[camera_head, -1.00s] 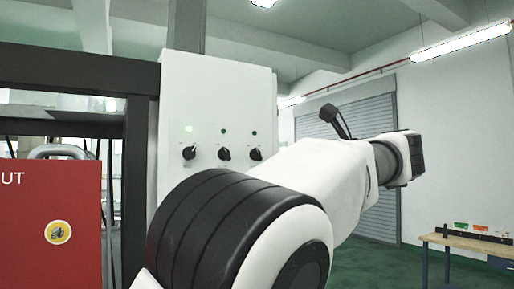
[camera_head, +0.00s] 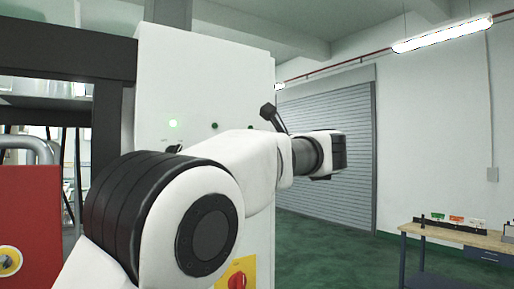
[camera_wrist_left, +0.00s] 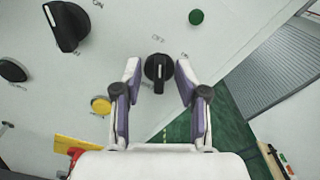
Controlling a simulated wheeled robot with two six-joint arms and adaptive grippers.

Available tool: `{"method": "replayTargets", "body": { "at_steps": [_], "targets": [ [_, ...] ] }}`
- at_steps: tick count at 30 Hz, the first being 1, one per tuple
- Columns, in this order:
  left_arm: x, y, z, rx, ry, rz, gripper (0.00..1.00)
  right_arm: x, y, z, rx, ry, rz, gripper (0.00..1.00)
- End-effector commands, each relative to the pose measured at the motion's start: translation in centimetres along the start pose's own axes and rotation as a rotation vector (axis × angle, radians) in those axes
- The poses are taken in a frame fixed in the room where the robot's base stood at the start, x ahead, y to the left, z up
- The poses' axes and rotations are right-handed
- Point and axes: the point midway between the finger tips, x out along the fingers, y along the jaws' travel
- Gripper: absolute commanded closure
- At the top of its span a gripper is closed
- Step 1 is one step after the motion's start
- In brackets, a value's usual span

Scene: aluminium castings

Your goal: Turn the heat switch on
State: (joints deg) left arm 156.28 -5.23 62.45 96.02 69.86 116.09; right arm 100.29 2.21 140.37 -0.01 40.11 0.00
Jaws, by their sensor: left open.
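No contact is visible. A larger-looking black knob (camera_wrist_left: 66,26) is at upper left. I cannot read which knob is for heat. My right gripper is not in view.
A red switch on a yellow plate (camera_head: 237,275) sits low on the panel. A red box (camera_head: 30,215) and a dark frame (camera_head: 107,125) stand at left. A workbench (camera_head: 470,238) is at right, and green floor (camera_head: 330,240) lies open before a grey shutter.

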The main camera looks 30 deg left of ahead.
Motion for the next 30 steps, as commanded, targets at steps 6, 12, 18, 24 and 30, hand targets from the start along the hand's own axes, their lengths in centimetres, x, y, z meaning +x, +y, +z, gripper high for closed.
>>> {"method": "replayTargets", "body": {
  "at_steps": [6,12,18,24,30],
  "targets": [
    [0.1,0.14,-0.14,0.0,0.002,0.003,0.81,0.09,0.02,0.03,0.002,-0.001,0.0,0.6],
    [0.09,0.13,-0.1,0.0,0.002,0.003,1.0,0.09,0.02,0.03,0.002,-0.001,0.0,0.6],
    [0.1,0.12,-0.07,0.007,0.001,0.003,1.0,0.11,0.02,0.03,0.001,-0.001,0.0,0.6],
    [0.1,0.09,-0.06,0.055,0.001,0.002,1.0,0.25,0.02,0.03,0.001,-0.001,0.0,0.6],
    [0.1,0.02,-0.05,0.167,0.001,0.001,1.0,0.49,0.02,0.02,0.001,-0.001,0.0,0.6]
  ]
}}
